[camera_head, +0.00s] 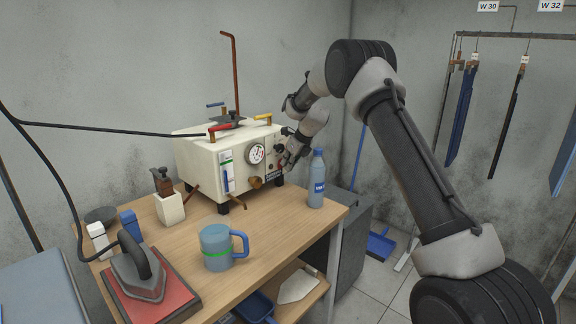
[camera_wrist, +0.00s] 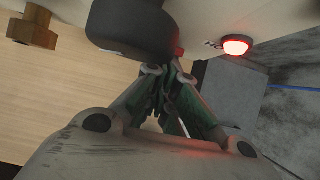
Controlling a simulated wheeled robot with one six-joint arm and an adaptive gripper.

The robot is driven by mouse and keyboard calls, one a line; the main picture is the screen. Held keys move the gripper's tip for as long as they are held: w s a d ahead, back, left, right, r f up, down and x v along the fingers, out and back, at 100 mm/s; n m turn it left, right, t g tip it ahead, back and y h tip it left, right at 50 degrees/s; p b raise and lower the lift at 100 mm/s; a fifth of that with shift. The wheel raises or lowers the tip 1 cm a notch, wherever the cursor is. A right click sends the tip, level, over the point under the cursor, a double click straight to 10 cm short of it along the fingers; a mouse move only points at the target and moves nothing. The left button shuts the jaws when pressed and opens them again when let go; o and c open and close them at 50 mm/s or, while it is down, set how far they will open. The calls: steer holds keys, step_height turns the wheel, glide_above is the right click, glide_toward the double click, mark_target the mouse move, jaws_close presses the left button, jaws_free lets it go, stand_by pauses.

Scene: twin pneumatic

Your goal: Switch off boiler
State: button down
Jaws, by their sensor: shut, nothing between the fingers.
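The boiler (camera_head: 205,155) is a cream box on short dark feet at the back of the wooden table. Its front carries a round gauge (camera_head: 257,154), a brass fitting (camera_head: 256,182) and small controls at the right. My gripper (camera_head: 285,166) is shut and empty at the right end of this front. In the wrist view my gripper (camera_wrist: 170,75) has its fingertips together just by a dark rounded knob (camera_wrist: 135,25); I cannot tell if they touch. A red lamp (camera_wrist: 237,45) on the panel beside it is lit. The gripper hides part of the panel in the head view.
A water bottle (camera_head: 317,180) stands close to my gripper near the table's right edge. A blue mug (camera_head: 216,248), an iron (camera_head: 138,265) on a red pad and a white holder (camera_head: 169,207) stand in front. A black hose (camera_head: 110,130) runs to the boiler.

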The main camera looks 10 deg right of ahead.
steer(key=v, duration=1.2)
steer(key=s+d+r+n+h, duration=0.1)
steer(key=s+d+r+n, duration=0.1)
steer(key=s+r+n, duration=0.45)
steer(key=s+d+r+n, duration=0.2)
steer(key=s+n, duration=0.1)
steer(key=s, duration=0.7)
steer(key=s+d+r+n+h, duration=0.1)
steer(key=s+d+r+n, duration=0.1)
steer(key=s+r+n, duration=0.45)
steer(key=s+d+f+n, duration=0.2)
steer(key=s+n, duration=0.2)
steer(key=s, duration=0.5)
steer(key=s+d+f+n+h, duration=0.1)
steer(key=s+n, duration=0.3)
steer(key=s, duration=0.6)
steer(key=s+d+f+n, duration=0.2)
steer(key=s+f+n, duration=0.2)
steer(key=s, duration=0.5)
steer(key=shift+s+d+n+h, duration=0.3)
steer(key=shift+s+d, duration=0.05)
steer(key=shift+s, duration=0.05)
